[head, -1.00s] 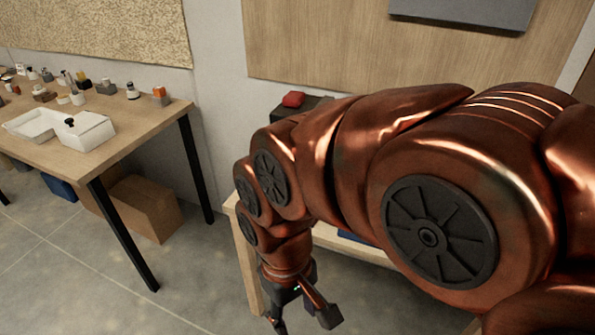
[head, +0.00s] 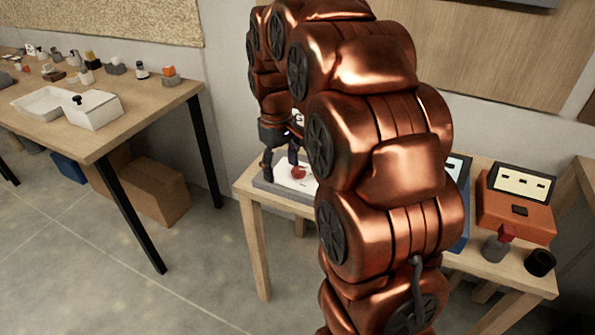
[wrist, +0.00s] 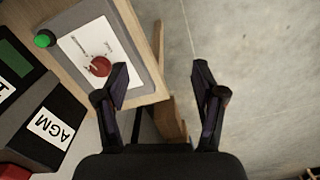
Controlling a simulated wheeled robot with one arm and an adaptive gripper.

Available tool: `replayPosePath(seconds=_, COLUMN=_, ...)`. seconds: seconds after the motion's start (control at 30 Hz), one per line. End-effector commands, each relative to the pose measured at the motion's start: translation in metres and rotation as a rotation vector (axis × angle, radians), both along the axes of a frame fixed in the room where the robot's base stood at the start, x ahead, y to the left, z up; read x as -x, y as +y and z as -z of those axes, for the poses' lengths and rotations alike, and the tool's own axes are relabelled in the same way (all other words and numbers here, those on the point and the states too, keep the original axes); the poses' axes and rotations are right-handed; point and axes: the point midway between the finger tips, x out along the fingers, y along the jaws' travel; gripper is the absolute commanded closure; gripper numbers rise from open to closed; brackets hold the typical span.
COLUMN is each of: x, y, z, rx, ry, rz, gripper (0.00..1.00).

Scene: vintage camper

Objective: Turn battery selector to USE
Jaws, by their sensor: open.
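The battery selector is a round red knob (head: 298,173) on a white-faced panel with a grey border (head: 300,197), lying on the wooden bench. In the wrist view the red knob (wrist: 101,66) sits left of centre on the white panel (wrist: 84,42), with small markings around it that I cannot read. My gripper (head: 280,163) is open and empty, pointing down by the panel. In the wrist view my gripper (wrist: 161,74) has its left finger close beside the knob and overlapping the panel's edge. Its right finger is over the floor. I cannot tell whether it touches anything.
A green knob (wrist: 43,40) and a dark block labelled AGM (wrist: 66,113) are left of the panel. On the bench's right stand an orange box (head: 516,217), a red-topped grey item (head: 497,247) and a black cup (head: 540,262). Another table (head: 150,110) stands left.

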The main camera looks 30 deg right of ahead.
Motion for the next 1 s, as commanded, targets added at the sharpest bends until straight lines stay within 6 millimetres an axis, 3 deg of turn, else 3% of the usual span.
replayPosePath(seconds=0.2, x=-0.054, y=-0.053, z=0.026, rx=0.015, ry=-0.022, rz=-0.039, gripper=0.31)
replayPosePath(seconds=0.43, x=-0.086, y=-0.096, z=0.044, rx=0.034, ry=-0.04, rz=-0.069, gripper=0.31)
replayPosePath(seconds=0.77, x=-0.095, y=-0.108, z=0.056, rx=0.039, ry=-0.042, rz=-0.082, gripper=0.31)
replayPosePath(seconds=1.0, x=-0.094, y=-0.11, z=0.084, rx=0.037, ry=-0.039, rz=-0.081, gripper=0.31)
